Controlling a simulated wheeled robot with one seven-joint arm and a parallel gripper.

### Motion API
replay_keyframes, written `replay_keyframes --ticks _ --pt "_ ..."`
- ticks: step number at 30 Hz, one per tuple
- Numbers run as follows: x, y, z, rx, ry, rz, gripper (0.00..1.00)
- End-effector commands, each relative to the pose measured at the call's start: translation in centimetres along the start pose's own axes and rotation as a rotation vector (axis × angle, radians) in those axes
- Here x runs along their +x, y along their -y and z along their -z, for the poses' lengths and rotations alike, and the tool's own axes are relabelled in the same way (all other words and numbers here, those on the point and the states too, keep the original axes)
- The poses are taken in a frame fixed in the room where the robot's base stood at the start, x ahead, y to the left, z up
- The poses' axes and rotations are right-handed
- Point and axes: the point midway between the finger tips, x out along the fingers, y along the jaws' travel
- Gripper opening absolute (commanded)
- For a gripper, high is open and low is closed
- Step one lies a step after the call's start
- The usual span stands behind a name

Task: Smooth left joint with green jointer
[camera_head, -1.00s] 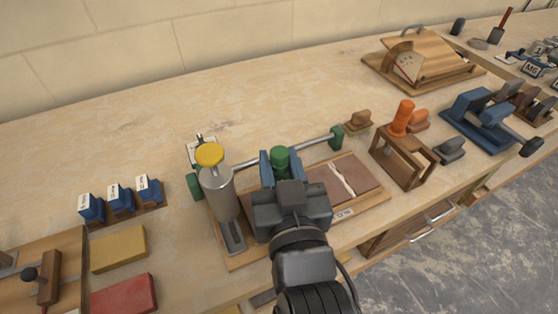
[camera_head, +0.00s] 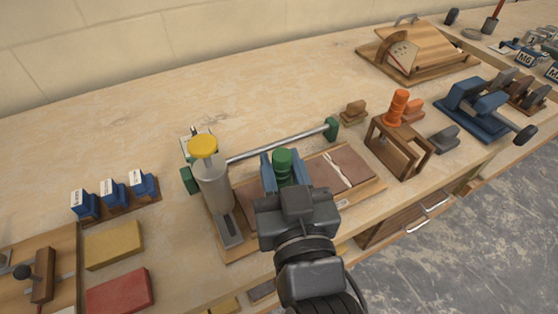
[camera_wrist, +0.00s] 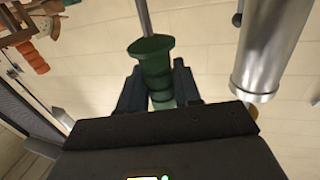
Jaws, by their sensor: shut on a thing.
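My gripper (camera_head: 281,172) is shut on the green jointer (camera_head: 282,160), its blue fingers on both sides of the upright green handle. The wrist view also shows the green jointer (camera_wrist: 153,62) between the fingers (camera_wrist: 157,90), with a grey metal rod running up from its flared end. They are over the middle of a wooden board (camera_head: 368,190) with brown slabs (camera_head: 350,162). A pale, uneven mortar joint (camera_head: 334,172) shows to the right of my gripper. The left joint is hidden behind my gripper and wrist; I cannot tell whether the jointer touches it.
A silver canister with a yellow cap (camera_head: 212,185) stands close left of my gripper. A metal bar with green ends (camera_head: 275,140) runs behind the board. A wooden stand with an orange-handled tool (camera_head: 397,108) is at right. Yellow (camera_head: 113,245) and red (camera_head: 119,291) blocks lie left.

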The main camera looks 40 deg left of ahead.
Motion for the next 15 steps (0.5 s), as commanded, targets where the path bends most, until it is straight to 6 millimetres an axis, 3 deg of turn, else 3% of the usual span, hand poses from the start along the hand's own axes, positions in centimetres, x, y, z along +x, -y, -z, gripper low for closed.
replay_keyframes --ticks 15 --pt "-0.54 -0.17 -0.17 0.000 0.003 -0.001 0.03"
